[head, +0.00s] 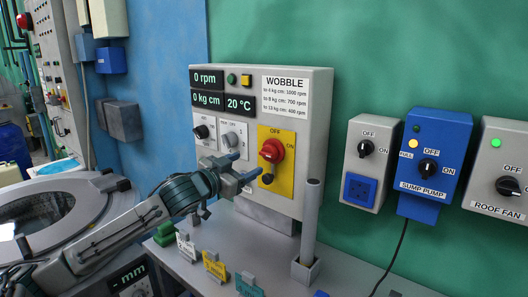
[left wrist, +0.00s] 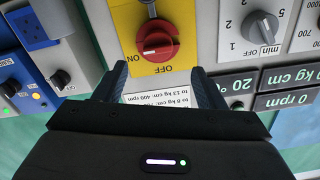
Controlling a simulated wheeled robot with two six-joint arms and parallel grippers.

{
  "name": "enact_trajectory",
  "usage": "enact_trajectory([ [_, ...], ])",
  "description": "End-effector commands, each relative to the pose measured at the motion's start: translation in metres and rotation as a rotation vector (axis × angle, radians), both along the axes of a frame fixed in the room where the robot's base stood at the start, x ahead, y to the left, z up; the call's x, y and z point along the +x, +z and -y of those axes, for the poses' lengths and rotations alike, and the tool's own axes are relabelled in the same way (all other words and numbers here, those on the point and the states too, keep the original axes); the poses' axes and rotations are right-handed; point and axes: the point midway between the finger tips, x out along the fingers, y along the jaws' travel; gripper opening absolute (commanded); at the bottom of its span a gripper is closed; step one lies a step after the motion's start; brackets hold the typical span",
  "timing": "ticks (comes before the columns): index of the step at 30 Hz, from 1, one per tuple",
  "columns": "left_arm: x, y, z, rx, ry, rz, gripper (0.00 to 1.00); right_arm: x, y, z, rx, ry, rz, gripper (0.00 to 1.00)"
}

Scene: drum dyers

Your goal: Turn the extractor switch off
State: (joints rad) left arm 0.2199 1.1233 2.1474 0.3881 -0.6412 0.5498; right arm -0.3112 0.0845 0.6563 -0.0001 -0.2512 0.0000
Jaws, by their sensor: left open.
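A red rotary switch (head: 272,150) sits on a yellow plate marked OFF above and ON to the right, on a grey control box. I take it as the extractor switch, though no name label shows. In the left wrist view, upside down, the red switch (left wrist: 157,40) has its grip bar lying roughly sideways, toward the ON side. My left gripper (head: 243,167) is in front of the box, left of and slightly below the switch. In the left wrist view its open, empty fingers (left wrist: 157,90) straddle the switch's line, apart from it. My right gripper is out of view.
Grey dials (head: 234,139) are left of the yellow plate. An upright grey post (head: 311,215) stands on the shelf, right of the gripper. A grey socket box (head: 365,150), a blue sump pump box (head: 433,150) and a roof fan box (head: 500,165) hang at right. Coloured tags stand below.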

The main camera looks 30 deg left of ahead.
Motion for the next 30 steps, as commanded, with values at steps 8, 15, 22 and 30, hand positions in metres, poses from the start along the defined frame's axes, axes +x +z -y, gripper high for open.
enact_trajectory([
  [8, 0.022, 0.003, 0.003, -0.007, -0.001, 0.001, 0.64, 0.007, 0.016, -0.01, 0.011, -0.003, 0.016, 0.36],
  [15, 0.047, 0.002, 0.006, -0.007, -0.003, 0.0, 0.64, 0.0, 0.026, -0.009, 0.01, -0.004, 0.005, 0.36],
  [22, 0.072, 0.002, 0.008, -0.004, -0.004, -0.001, 0.64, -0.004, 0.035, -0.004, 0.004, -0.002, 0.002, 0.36],
  [30, 0.085, 0.0, 0.009, 0.0, -0.005, -0.001, 0.64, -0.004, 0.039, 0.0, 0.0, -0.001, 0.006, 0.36],
])
